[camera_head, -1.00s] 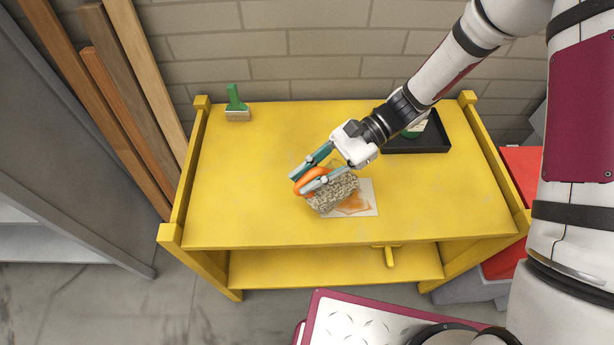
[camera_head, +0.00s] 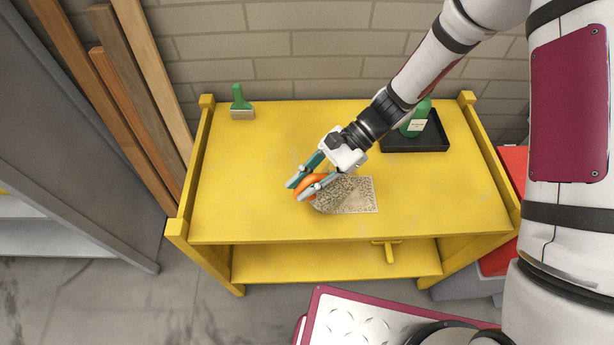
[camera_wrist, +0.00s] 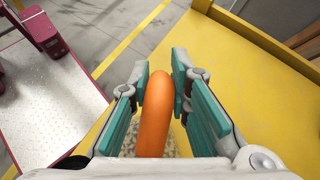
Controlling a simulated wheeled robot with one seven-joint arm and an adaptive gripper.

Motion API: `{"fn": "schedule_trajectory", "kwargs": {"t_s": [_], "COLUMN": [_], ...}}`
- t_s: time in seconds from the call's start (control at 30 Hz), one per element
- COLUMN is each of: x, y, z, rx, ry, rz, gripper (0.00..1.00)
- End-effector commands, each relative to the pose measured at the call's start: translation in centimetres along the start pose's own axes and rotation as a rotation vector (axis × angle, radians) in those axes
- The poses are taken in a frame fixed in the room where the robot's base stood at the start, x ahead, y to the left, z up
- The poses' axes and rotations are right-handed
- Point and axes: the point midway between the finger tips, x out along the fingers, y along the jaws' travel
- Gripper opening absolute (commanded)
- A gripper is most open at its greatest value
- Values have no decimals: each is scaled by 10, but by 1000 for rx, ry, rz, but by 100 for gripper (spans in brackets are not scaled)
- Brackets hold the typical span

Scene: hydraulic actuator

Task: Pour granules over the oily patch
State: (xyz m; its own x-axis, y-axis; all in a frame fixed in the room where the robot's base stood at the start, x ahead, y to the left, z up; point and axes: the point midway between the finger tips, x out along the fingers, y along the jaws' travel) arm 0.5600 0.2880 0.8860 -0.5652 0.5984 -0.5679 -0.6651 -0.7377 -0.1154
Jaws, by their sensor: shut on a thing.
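My gripper (camera_head: 298,189) is shut on an orange handle (camera_head: 308,185) above the front middle of the yellow bench (camera_head: 245,190). In the wrist view the handle (camera_wrist: 156,112) stands between the two teal finger pads. A speckled, grey-beige body (camera_head: 331,196) joins the handle and is tilted towards the right; whether it is a tub or a bag I cannot tell. Just right of it, a pale square area (camera_head: 361,196) is covered with speckled granules. No orange stain shows there, and the part behind the held body is hidden.
A black tray (camera_head: 432,147) with a green bottle (camera_head: 416,120) stands at the back right, partly behind my arm. A green-handled brush (camera_head: 240,104) is at the back left. Wood boards lean at the wall.

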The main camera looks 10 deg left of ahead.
Motion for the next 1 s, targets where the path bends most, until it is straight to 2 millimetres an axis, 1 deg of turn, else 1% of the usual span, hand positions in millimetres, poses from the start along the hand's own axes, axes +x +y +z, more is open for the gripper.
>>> {"fn": "schedule_trajectory", "kwargs": {"t_s": [0.03, 0.2, 0.67, 1.0], "x": [4, 14, 26, 38], "y": [1, 1, 2, 4], "z": [2, -6, -14, -33], "rx": [0, 3, 15, 24], "ry": [26, 116, 349, 516], "rz": [7, 24, 64, 93], "gripper": [0, 0, 0, 0]}}
